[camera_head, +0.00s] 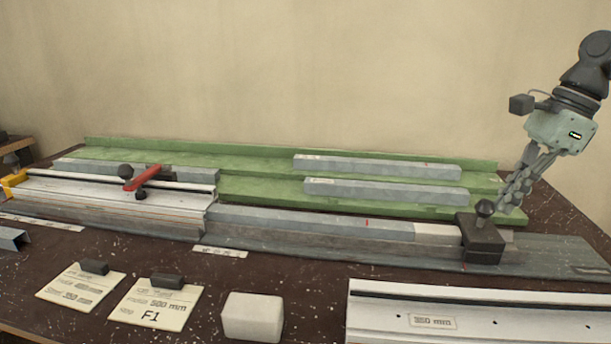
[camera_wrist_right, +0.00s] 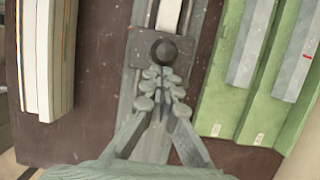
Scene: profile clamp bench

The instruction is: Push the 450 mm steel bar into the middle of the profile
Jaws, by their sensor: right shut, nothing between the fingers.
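The grey steel bar (camera_head: 310,220) with a red mark lies in line with the aluminium profile (camera_head: 90,195), its left end at the profile's right end; how far it reaches inside is hidden. A pale white piece (camera_head: 435,231) lies between the bar and a dark pusher block (camera_head: 482,246) with a round knob. My right gripper (camera_head: 512,196) is shut and empty, its fingertips just right of the knob. In the right wrist view the fingertips (camera_wrist_right: 163,82) are close to the knob (camera_wrist_right: 164,50); contact is unclear. My left gripper is out of view.
A red clamp lever (camera_head: 143,178) sits on the profile, a yellow piece (camera_head: 14,186) at its left end. Green racks (camera_head: 250,187) behind hold more grey bars (camera_head: 375,166). Cards (camera_head: 155,303), a white block (camera_head: 252,316) and a 350 mm profile (camera_head: 470,310) lie in front.

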